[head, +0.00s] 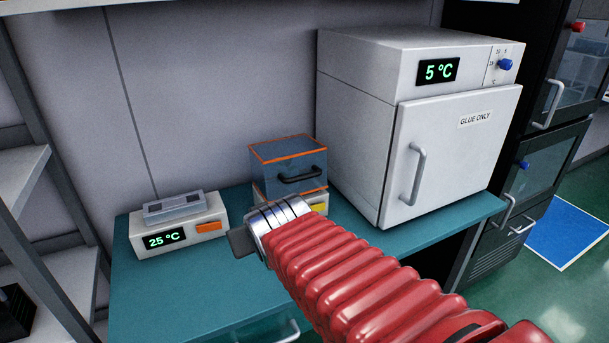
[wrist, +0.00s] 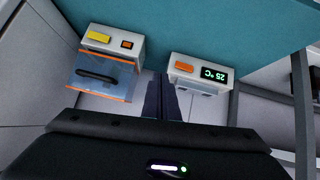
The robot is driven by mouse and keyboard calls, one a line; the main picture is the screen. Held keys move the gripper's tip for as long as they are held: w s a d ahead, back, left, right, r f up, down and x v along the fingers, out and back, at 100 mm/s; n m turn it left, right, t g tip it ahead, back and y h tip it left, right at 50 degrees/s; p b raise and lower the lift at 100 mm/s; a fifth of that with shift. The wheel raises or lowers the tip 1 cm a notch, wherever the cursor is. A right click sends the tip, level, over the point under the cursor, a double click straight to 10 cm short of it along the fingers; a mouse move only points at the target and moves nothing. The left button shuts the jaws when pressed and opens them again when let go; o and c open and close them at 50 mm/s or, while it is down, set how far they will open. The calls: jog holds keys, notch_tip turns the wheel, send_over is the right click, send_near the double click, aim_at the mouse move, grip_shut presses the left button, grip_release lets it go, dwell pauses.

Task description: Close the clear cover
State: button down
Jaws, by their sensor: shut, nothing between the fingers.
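The clear cover (head: 275,168) is a blue-tinted see-through box with orange edges and a black handle (head: 301,175). It sits above a white base unit (head: 320,202) on the teal bench. I cannot tell how far it stands open. In the wrist view, which is upside down, the cover (wrist: 112,77) shows at left, with the base's yellow panel and orange button. My gripper (head: 241,243) is in front and left of the unit, apart from the cover. In the wrist view its dark fingers (wrist: 161,97) are together and empty. My red arm hides part of the base.
A heater unit (head: 180,230) reading 25 °C stands at left on the teal bench (head: 170,300). A white "GLUE ONLY" cabinet (head: 455,160) reading 5 °C stands close at right. The bench front left is clear. A wall (head: 210,90) is behind.

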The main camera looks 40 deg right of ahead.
jog(key=w+d+r+t+h, duration=0.1)
jog(key=d+t, duration=0.7)
jog(key=d, duration=1.3)
jog(key=shift+w+r+m, duration=0.3)
jog(key=shift+w+r, duration=0.15)
jog(key=shift+w, duration=0.45)
jog(key=shift+w, duration=0.1)
send_over(307, 174)
jog(key=shift+w+a, duration=0.1)
jog(key=shift+a, duration=0.35)
jog(key=shift+s+a+f, duration=0.1)
jog(key=shift+s+f, duration=0.15)
jog(key=shift+f, duration=0.3)
jog(key=shift+s+f, duration=0.2)
jog(key=shift+f, duration=0.3)
jog(key=shift+s+a+f, duration=0.1)
jog(key=shift+s+f, duration=0.2)
jog(key=shift+f, duration=0.5)
